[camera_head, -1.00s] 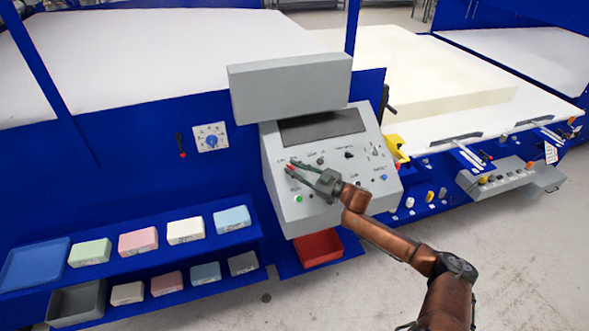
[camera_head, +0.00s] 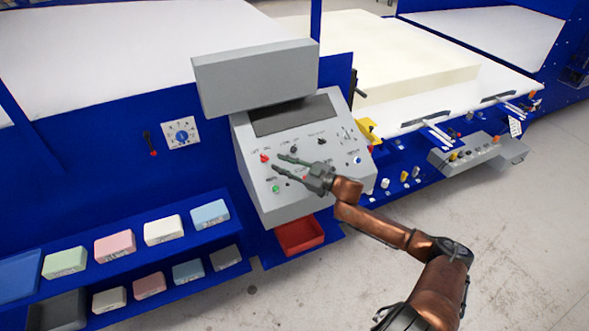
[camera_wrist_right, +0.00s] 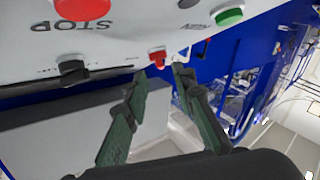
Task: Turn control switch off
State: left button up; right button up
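My right gripper (camera_head: 278,162) is open and empty in front of the panel, just right of the red switch. In the wrist view its two fingers (camera_wrist_right: 161,76) are spread, with the switch ahead of the gap and apart from them. My left gripper is not in view.
Close by on the panel are a black knob (camera_wrist_right: 72,70), a red STOP button (camera_wrist_right: 82,8) and a green button (camera_wrist_right: 229,15). A grey display box (camera_head: 256,75) overhangs the panel. Shelves of coloured foam blocks (camera_head: 115,245) stand at left. Open floor lies at right.

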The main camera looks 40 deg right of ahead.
jog(key=v, duration=0.6)
jog(key=shift+s, duration=0.1)
dwell(0.4)
